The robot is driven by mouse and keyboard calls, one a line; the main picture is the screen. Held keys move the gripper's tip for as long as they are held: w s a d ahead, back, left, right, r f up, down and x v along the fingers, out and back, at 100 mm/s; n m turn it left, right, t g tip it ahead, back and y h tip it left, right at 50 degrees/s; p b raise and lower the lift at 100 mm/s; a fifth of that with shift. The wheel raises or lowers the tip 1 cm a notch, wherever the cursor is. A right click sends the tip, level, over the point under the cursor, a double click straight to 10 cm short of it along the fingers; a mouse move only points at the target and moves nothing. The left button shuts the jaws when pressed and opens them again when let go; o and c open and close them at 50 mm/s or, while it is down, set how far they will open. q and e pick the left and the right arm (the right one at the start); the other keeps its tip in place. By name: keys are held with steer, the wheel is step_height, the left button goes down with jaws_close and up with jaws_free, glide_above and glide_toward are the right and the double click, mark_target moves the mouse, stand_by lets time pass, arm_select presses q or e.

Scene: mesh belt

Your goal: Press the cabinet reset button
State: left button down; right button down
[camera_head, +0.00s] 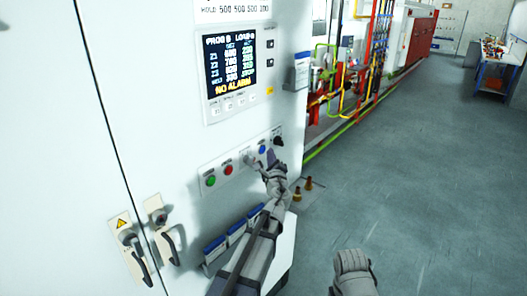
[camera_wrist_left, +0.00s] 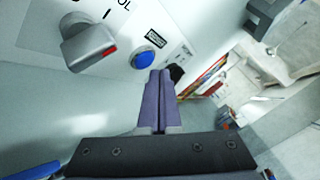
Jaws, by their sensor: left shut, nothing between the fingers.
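The blue button (camera_head: 262,149) sits on the cabinet's control strip, between a grey rotary switch (camera_head: 247,159) and a black knob (camera_head: 278,141). In the left wrist view the blue button (camera_wrist_left: 143,62) is round, in a pale ring, beside a dark label plate too small to read. My left gripper (camera_head: 270,156) is shut and empty, its purple fingers just below the blue button. In the wrist view the fingertips (camera_wrist_left: 160,74) are close beside the button's lower right edge; whether they touch the panel I cannot tell.
A green button (camera_head: 210,181) and a red button (camera_head: 228,170) sit farther left on the strip. The grey switch (camera_wrist_left: 88,42) juts out left of the fingers. A display (camera_head: 230,64) is above. Door handles (camera_head: 167,240) and blue-edged holders (camera_head: 226,243) are below. Open floor lies right.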

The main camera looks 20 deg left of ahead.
arm_select(q)
steer(key=d, duration=0.1)
steer(key=s+d, duration=0.1)
steer(key=d, duration=0.2)
steer(key=shift+s+d, duration=0.3)
steer(key=shift+s, duration=0.05)
stand_by(0.5)
steer(key=s+d+f+n+g, duration=0.3)
steer(key=s+f+n+g, duration=0.7)
steer(key=s+f+n, duration=0.5)
steer(key=s+d+f+n+g+h, duration=0.1)
steer(key=s+d+f+g+h, duration=0.2)
steer(key=s+d, duration=0.3)
steer(key=s+d+f+n+g+h, duration=0.1)
steer(key=s+d+f+g+h, duration=0.2)
steer(key=s, duration=1)
steer(key=d+f+g, duration=0.1)
steer(key=d+f, duration=0.1)
steer(key=d, duration=0.1)
steer(key=shift+s+d+f+n+g, duration=0.15)
steer(key=shift+s+f+n+g, duration=0.1)
steer(key=shift+n+g, duration=0.05)
